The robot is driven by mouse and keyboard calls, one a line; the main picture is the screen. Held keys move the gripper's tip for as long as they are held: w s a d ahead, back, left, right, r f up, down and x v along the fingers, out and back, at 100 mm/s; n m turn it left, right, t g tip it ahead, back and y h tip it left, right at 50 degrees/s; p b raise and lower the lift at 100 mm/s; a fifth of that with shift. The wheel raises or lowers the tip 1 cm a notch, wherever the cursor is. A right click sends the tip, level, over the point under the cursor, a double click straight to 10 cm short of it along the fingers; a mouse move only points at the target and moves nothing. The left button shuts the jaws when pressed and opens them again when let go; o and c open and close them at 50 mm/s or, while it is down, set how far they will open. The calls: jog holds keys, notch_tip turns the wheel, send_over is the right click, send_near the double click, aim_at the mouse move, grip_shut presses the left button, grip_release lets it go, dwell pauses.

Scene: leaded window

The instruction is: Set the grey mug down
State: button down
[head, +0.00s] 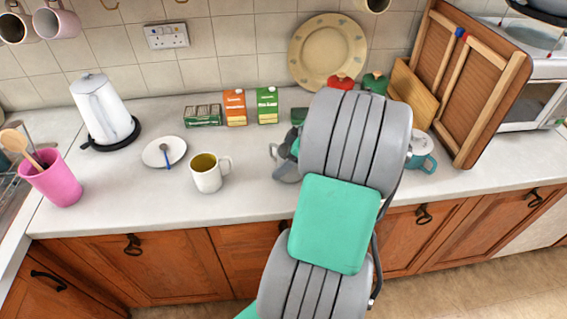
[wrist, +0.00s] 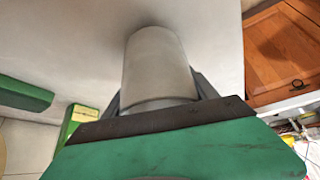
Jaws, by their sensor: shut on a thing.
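The grey mug (wrist: 158,62) fills the middle of the wrist view, between the fingers of my gripper (wrist: 158,92), which is shut on it. In the head view the grey mug (head: 286,167) shows only in part, left of my arm, with its handle to the left. It is over the pale worktop (head: 245,203), near the middle. My arm hides most of my gripper there. I cannot tell whether the mug's base touches the worktop.
A white mug (head: 207,177) stands left of the grey mug, beside a white saucer (head: 164,152) with a spoon. Orange (head: 235,107) and green (head: 267,105) cartons stand behind. The front worktop between white mug and arm is clear.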

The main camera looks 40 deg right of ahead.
jog(key=shift+f, duration=0.9)
jog(key=shift+c, duration=1.2)
grip_release()
jog(key=shift+r, duration=0.1)
jog(key=v, duration=1.2)
jog(key=w+a+r+m+g+h, duration=0.1)
jog(key=w+a, duration=0.2)
jog(key=a, duration=0.4)
jog(key=w+a+m, duration=0.1)
jog(key=w+a, duration=0.2)
jog(key=a, duration=0.5)
jog(key=s+a+f+m+h, duration=0.2)
jog(key=s+a+m, duration=0.2)
jog(key=a, duration=1)
jog(key=s, duration=0.3)
jog(key=shift+a, duration=0.2)
